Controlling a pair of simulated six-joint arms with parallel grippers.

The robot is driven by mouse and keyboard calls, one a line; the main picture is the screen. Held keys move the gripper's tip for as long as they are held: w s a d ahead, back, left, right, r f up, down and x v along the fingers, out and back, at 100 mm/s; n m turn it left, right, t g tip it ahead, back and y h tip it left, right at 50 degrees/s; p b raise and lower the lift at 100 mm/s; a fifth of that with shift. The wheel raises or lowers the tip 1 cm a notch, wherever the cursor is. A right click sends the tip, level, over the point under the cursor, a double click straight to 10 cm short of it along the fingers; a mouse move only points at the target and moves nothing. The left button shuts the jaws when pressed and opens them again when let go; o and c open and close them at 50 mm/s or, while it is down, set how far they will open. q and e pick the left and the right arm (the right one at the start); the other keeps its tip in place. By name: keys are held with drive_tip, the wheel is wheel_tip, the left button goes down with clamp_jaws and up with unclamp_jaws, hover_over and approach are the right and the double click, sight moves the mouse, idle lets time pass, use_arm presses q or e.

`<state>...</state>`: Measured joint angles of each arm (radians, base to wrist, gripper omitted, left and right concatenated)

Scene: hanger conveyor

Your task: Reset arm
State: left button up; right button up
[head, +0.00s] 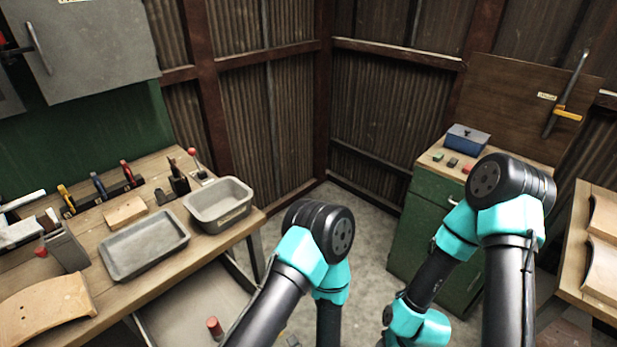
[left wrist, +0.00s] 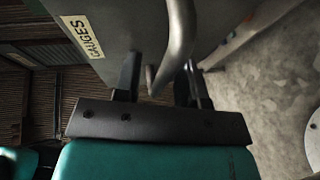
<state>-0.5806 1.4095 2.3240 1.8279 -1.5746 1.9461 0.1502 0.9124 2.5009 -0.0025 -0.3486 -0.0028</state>
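My left gripper (left wrist: 160,75) shows in the left wrist view with its two dark fingers spread apart. A curved metal handle (left wrist: 180,35) on a grey panel labelled GAUGES (left wrist: 115,25) reaches down into the view between the fingers. I cannot tell its depth or whether they touch; the fingers are not closed on it. In the head view my left arm (head: 318,235) and right arm (head: 510,190) are bent, with their forearms pointing down. Both grippers are outside the head view. No right wrist view is given.
A grey cabinet door (head: 95,45) with a bar handle (head: 38,48) is at upper left. The left bench holds a shallow tray (head: 145,245), a deeper bin (head: 218,205) and tools. A green cabinet (head: 410,235) with a blue box (head: 467,138) stands right. Open floor lies between.

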use_arm(q)
drive_tip(key=shift+d, duration=0.1)
drive_tip(key=shift+v, duration=0.95)
